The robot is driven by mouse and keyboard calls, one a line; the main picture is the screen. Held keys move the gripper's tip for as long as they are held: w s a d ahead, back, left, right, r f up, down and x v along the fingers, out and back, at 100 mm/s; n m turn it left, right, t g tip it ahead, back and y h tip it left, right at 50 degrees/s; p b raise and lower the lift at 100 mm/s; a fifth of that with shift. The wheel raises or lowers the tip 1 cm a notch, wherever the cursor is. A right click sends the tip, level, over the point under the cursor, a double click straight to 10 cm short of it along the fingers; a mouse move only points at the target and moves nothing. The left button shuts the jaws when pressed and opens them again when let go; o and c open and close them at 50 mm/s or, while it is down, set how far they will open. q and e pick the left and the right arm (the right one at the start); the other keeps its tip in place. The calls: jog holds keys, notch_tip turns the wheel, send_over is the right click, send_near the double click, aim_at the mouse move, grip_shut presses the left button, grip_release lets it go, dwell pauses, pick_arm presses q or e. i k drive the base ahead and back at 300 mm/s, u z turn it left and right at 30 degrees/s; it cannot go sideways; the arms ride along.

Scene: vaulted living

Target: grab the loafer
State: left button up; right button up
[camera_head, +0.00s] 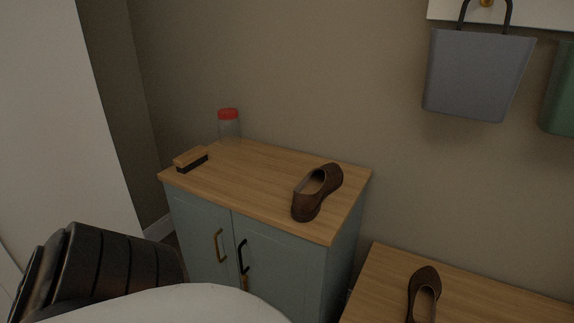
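A brown loafer (307,203) sits upright on the right part of the wooden cabinet top (240,178), its opening facing up. A second brown shoe (424,284) sits on a lower wooden surface (381,272) at the bottom right and is cut off by the frame edge. Neither of my grippers is in view. A dark ribbed part at the lower left and a pale rounded part at the bottom look like parts of my own body.
A brush (191,158) and a clear jar with a red lid (229,124) stand on the cabinet's left side. The cabinet has grey-blue doors (200,225) with handles. A grey bag (476,74) and a green one (560,90) hang on the wall. The cabinet top's middle is clear.

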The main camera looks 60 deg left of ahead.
aim_at(319, 181)
jog(key=k, duration=0.65)
jog(key=u, duration=2.1)
jog(key=i, duration=0.3)
jog(key=u, duration=0.05)
